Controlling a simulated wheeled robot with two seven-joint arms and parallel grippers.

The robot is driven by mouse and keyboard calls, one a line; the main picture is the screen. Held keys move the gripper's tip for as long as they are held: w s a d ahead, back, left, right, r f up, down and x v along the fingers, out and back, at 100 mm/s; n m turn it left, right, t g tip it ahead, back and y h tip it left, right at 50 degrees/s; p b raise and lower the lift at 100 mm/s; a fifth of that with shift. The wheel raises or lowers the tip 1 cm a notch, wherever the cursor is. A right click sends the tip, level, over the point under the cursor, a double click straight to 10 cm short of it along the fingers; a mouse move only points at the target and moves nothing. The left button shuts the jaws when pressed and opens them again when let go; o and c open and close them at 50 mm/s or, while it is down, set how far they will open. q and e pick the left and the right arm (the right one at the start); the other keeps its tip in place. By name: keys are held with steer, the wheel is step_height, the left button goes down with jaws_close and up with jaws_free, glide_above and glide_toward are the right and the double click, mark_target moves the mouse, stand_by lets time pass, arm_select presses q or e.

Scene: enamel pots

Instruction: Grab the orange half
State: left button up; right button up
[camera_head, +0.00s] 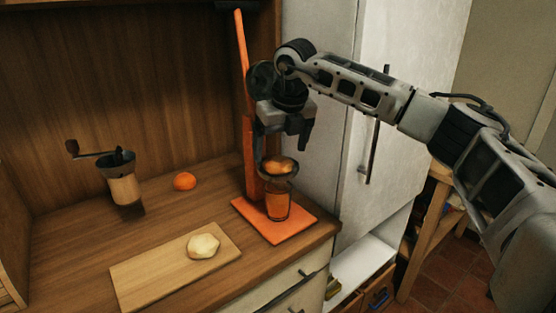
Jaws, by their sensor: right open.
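An orange half (281,164) appears to sit in the dark cup of the orange juicer (275,222), above a glass (278,206) that looks orange. My right gripper (285,140) is open just above that cup, pointing down, with a small gap to the orange piece. The gripper and wrist hide part of the juicer's upper column. A pale, rounded piece (204,246) lies on the cutting board (145,273); I cannot tell what it is. My left gripper is not in view.
A whole orange (184,181) and a hand grinder (124,184) stand at the back left of the wooden counter (70,250). The juicer's tall orange lever (241,45) rises beside my right wrist. A white fridge (390,125) stands behind my right arm.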

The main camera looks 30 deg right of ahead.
steer(key=shift+x, duration=1.5)
steer(key=c, duration=1.1)
steer(key=shift+c, duration=0.4)
steer(key=shift+r, duration=0.15)
